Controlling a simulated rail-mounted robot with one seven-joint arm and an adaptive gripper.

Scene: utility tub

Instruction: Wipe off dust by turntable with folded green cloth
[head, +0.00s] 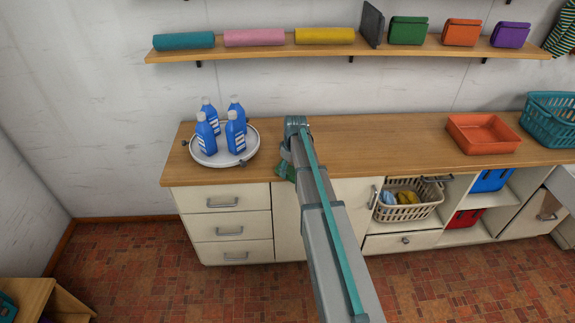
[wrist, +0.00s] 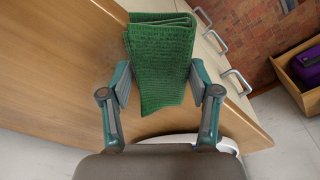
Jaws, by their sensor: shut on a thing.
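The folded green cloth (wrist: 160,55) hangs between the two fingers of my gripper (wrist: 161,88), which is shut on it. In the head view the cloth (head: 287,173) shows as a small green patch at the counter's front edge, partly hidden by my arm. My gripper there is mostly hidden too. The white round turntable (head: 222,158) stands on the left of the counter, left of the cloth and apart from it. Its rim (wrist: 190,140) shows behind my gripper in the wrist view. I cannot clearly make out dust on the wood.
Several blue bottles (head: 236,130) stand upright on the turntable. A small dark piece (head: 243,162) sits at its rim. The wooden counter (head: 370,135) is clear between my arm and an orange tray (head: 482,133). A shelf (head: 340,47) with rolls and folded cloths is above.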

